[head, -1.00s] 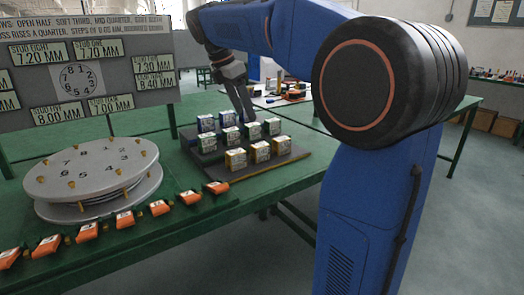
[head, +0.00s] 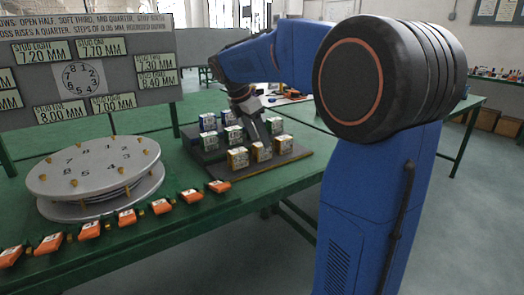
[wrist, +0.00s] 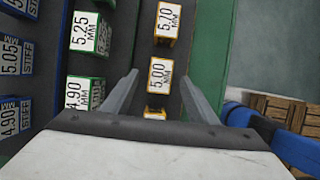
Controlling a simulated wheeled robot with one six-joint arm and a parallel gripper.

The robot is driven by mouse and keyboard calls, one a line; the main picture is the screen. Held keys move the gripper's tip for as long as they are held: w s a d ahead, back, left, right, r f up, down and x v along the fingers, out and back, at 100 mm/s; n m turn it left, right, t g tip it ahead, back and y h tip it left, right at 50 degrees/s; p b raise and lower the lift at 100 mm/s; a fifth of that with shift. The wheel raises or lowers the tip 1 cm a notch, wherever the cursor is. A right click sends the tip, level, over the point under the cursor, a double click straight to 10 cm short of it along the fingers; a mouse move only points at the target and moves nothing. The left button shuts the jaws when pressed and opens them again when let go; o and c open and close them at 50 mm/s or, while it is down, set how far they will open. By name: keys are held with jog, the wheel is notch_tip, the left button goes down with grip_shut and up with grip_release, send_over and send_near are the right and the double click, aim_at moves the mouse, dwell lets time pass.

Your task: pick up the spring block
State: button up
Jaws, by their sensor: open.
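Several small spring blocks with white labels stand in rows on a dark stepped rack (head: 295,158). The front row has yellow blocks: left (head: 237,159), middle (head: 261,152) and right (head: 283,145). My gripper (head: 262,139) is open above the front row, near the middle block. In the wrist view, my gripper's fingers (wrist: 159,78) are spread either side of a yellow block marked 5.00 MM (wrist: 159,73). I cannot tell whether they touch it. A yellow block marked 5.70 MM (wrist: 168,22) stands beyond, and another yellow block (wrist: 154,113) is mostly hidden by my gripper.
Green blocks (wrist: 90,34) and blue blocks (wrist: 14,55) stand left of the yellow row in the wrist view. A round grey plate stand (head: 95,172), several orange-tagged pieces (head: 126,217) and a sign board (head: 85,70) share the green table (head: 190,225).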

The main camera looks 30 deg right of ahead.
aim_at(261, 144)
jog(key=shift+x, duration=2.65)
jog(key=shift+a, duration=0.15)
grip_shut()
jog(key=shift+r, duration=0.1)
